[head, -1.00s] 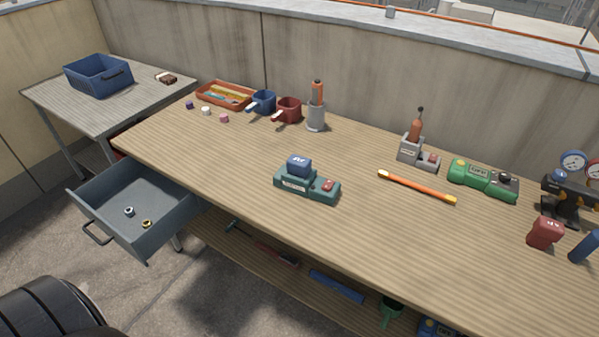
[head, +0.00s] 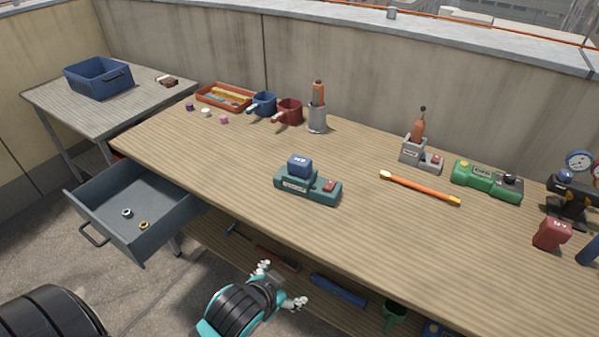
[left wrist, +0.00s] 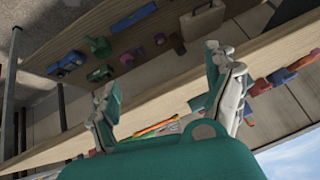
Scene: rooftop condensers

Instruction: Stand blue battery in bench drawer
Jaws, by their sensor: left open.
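The blue battery (head: 299,163) sits upright in the teal charger (head: 310,190) at the middle of the bench, near its front edge. The bench drawer (head: 165,244) is pulled out at the bench's left end. It holds a pale ring (head: 127,213) and a yellow ring (head: 144,225), with bare floor around them. My left gripper (head: 283,281) is open and empty, in front of the bench edge and below the battery in the head view. Its spread fingers (left wrist: 166,88) also show in the left wrist view, with nothing between them. My right gripper is not in view.
A red battery (head: 552,235) and a blue object (head: 590,249) stand at the right. Mugs (head: 288,111) and an orange tray (head: 224,97) stand at the back left. The lower shelf holds tools.

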